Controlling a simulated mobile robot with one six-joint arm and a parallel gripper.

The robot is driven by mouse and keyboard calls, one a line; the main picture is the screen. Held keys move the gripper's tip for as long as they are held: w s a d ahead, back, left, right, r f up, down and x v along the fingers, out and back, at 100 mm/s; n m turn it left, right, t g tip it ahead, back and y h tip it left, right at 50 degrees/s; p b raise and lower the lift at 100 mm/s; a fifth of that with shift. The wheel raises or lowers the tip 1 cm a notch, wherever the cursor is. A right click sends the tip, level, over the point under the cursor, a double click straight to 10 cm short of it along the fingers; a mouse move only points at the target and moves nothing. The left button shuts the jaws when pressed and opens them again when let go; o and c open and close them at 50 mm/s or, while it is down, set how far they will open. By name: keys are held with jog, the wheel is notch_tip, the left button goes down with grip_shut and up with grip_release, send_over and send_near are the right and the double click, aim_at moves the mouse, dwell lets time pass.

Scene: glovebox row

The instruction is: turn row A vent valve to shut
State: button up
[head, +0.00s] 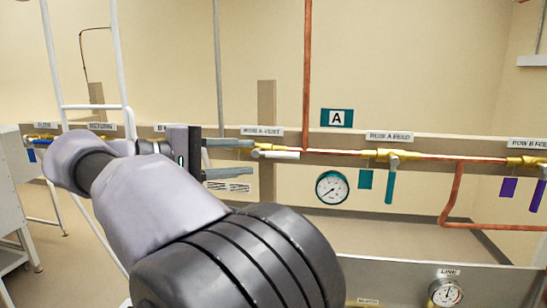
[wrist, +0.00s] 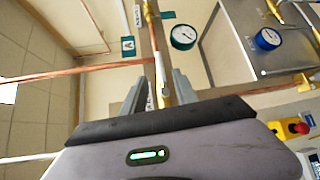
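The row A vent valve (head: 258,149) is a brass body on the wall pipe, under the label "ROW A VENT" (head: 262,131). Its white lever (head: 285,155) points right, lying along the pipe. My gripper (head: 252,157) is open at the valve's left, with one finger above and one below its level. In the wrist view the white lever (wrist: 159,72) and the brass body show between the spread fingertips of my gripper (wrist: 156,84). There is a gap on each side, and no contact is visible. Depth to the lever is hard to tell.
To the right are a round gauge (head: 332,187), the row A feed valve with a teal lever hanging down (head: 390,185), and a purple lever (head: 538,195). A copper riser (head: 307,75) climbs the wall. A steel panel (head: 420,275) stands low in front.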

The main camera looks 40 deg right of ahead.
aim_at(280, 155)
jog(key=d, duration=0.3)
jog(key=d+f, duration=0.1)
jog(key=d, duration=0.6)
jog(key=shift+s+d+f, duration=0.1)
jog(key=shift+s+f, duration=0.1)
jog(key=shift+s, duration=0.1)
jog(key=shift+w+d, duration=0.1)
jog(key=shift+c, duration=0.4)
grip_shut()
